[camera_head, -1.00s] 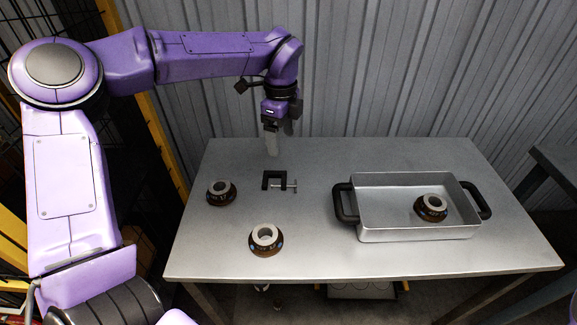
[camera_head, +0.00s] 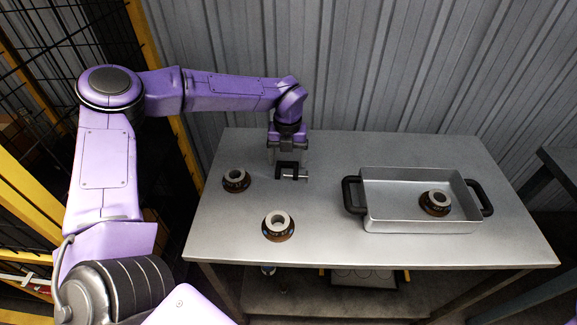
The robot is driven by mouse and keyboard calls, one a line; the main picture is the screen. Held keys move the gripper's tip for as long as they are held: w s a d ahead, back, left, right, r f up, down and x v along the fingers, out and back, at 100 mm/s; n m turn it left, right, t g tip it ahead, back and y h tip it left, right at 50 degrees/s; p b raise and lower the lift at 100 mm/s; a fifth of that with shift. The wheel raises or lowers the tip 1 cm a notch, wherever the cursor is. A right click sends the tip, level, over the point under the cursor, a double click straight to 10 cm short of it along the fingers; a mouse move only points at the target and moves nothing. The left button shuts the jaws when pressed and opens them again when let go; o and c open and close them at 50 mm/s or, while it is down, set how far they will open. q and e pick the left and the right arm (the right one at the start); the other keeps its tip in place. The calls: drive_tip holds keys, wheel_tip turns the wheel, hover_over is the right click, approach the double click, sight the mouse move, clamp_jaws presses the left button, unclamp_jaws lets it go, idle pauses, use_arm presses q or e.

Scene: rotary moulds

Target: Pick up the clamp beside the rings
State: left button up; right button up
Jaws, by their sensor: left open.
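The clamp (camera_head: 289,172) is a small black C-shaped piece with a grey screw bar pointing right. It lies on the metal table, to the right of and behind the two rings. One ring (camera_head: 236,179) is dark with a grey collar and sits left of the clamp. Another ring (camera_head: 278,225) of the same look sits in front of it. My left gripper (camera_head: 288,161) points down at the clamp, its fingers open and at or just above it. I cannot tell whether they touch it. My right gripper is not in view.
A metal tray (camera_head: 422,219) with black handles stands on the right of the table (camera_head: 330,247). A third ring (camera_head: 436,203) sits inside it. The table's middle is clear. A corrugated wall is behind, and another dark table (camera_head: 560,160) is at the right edge.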

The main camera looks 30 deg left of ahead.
use_arm(q)
drive_tip(key=shift+f, duration=0.6)
drive_tip(key=c, duration=1)
drive_tip(key=shift+r, duration=0.15)
drive_tip(key=shift+c, duration=0.2)
